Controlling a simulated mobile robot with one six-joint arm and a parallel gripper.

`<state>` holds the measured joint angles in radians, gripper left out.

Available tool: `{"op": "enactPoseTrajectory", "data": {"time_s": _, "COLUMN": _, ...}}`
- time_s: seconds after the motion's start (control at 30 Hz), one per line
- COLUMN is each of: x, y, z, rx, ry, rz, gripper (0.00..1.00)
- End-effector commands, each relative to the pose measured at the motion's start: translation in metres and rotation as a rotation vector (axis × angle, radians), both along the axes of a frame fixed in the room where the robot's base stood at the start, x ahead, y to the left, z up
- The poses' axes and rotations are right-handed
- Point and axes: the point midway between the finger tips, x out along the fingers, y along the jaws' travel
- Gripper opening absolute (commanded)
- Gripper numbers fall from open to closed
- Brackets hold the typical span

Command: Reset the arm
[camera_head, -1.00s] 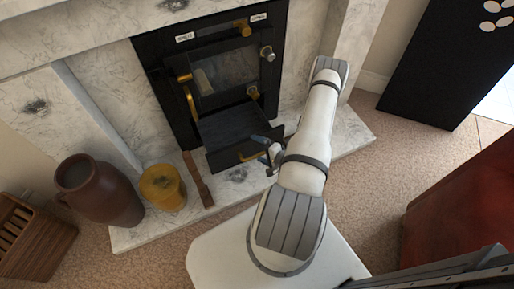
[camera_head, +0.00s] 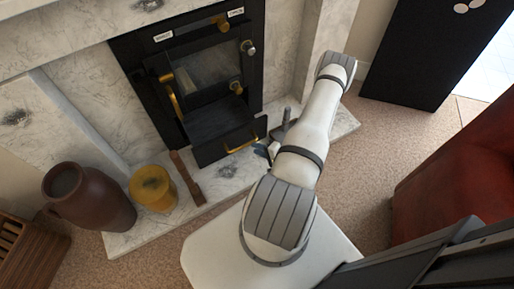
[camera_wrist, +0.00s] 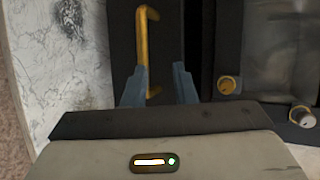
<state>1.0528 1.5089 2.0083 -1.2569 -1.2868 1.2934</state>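My gripper (camera_head: 264,151) is beside the right front corner of the stove's open drawer (camera_head: 212,125) in the head view, partly hidden by my arm. In the wrist view my gripper (camera_wrist: 158,67) has its two blue-grey fingers spread apart. A brass handle (camera_wrist: 142,42) on a dark panel shows between and beyond the fingertips, nearer the left one. The fingers do not close on it, and no object is held. The drawer's brass handle (camera_head: 240,143) also shows in the head view, just left of my gripper.
The black stove (camera_head: 150,80) is set in a marble surround (camera_head: 308,50). On the hearth (camera_head: 130,236) are a brown jug (camera_head: 95,197), a yellow pot (camera_head: 153,188) and a wooden stick (camera_head: 186,178). A slatted wooden box (camera_head: 35,255) is lower left; a red piece (camera_head: 460,185) stands right. Carpet (camera_head: 375,140) is clear between.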

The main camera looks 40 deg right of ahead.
Motion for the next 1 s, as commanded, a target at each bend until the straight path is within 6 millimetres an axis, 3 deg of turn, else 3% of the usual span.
{"op": "enactPoseTrajectory", "data": {"time_s": 0.7, "x": 0.002, "y": -0.002, "z": 0.003, "rx": -0.011, "ry": 0.005, "rz": 0.004, "gripper": 0.25}}
{"op": "enactPoseTrajectory", "data": {"time_s": 0.87, "x": 0.02, "y": -0.017, "z": 0.031, "rx": -0.139, "ry": 0.051, "rz": 0.051, "gripper": 0.25}}
{"op": "enactPoseTrajectory", "data": {"time_s": 1.0, "x": 0.049, "y": -0.038, "z": 0.079, "rx": -0.352, "ry": 0.135, "rz": 0.128, "gripper": 0.25}}
